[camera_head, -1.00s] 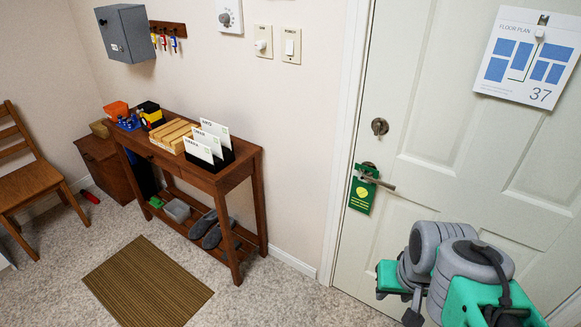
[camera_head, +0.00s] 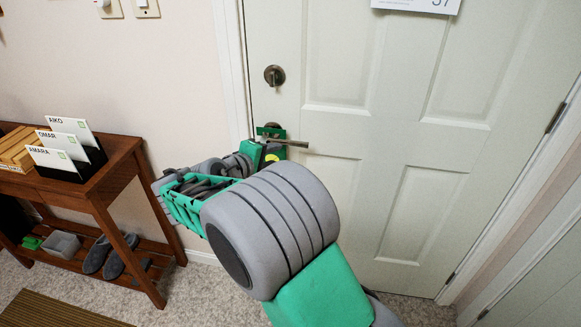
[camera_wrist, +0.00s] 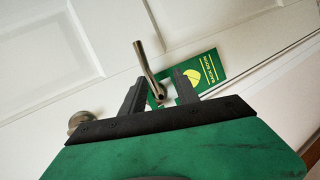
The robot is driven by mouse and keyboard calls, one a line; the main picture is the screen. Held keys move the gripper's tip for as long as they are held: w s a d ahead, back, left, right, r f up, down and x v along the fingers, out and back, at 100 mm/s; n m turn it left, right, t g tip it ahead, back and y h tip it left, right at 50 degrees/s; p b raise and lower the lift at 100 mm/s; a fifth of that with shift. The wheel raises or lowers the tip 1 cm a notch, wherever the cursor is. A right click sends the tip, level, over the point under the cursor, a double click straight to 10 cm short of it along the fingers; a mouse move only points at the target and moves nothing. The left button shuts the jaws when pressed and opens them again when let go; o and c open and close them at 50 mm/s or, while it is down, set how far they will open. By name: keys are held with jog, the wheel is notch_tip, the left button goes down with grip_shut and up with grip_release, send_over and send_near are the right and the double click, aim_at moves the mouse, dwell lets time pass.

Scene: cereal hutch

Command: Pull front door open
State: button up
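The front door (camera_head: 335,95) is white, panelled and looks shut. Its metal lever handle (camera_head: 292,143) points right, below a round lock (camera_head: 274,76). A green hanger tag (camera_wrist: 207,68) hangs at the handle. My gripper (camera_wrist: 160,88) is at the handle, its two dark fingers apart. In the wrist view the lever (camera_wrist: 148,68) shows between the fingers, with a gap on each side; I cannot tell whether they touch it. In the head view my arm hides the fingertips and most of the tag.
A wooden console table (camera_head: 110,182) with name cards stands left of the door, with slippers (camera_head: 105,257) on its lower shelf. Door hinges (camera_head: 556,117) are on the right edge. A brown mat (camera_head: 55,312) lies at lower left.

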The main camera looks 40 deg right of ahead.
aim_at(292, 144)
jog(key=d, duration=0.3)
jog(key=w+d+h, duration=0.1)
jog(key=d, duration=0.2)
jog(key=d+f+n+h+b, duration=0.1)
jog(key=d, duration=0.2)
jog(key=shift+w+d, duration=0.2)
jog(key=shift+w, duration=0.2)
jog(key=shift+c, duration=0.3)
grip_shut()
dwell(0.5)
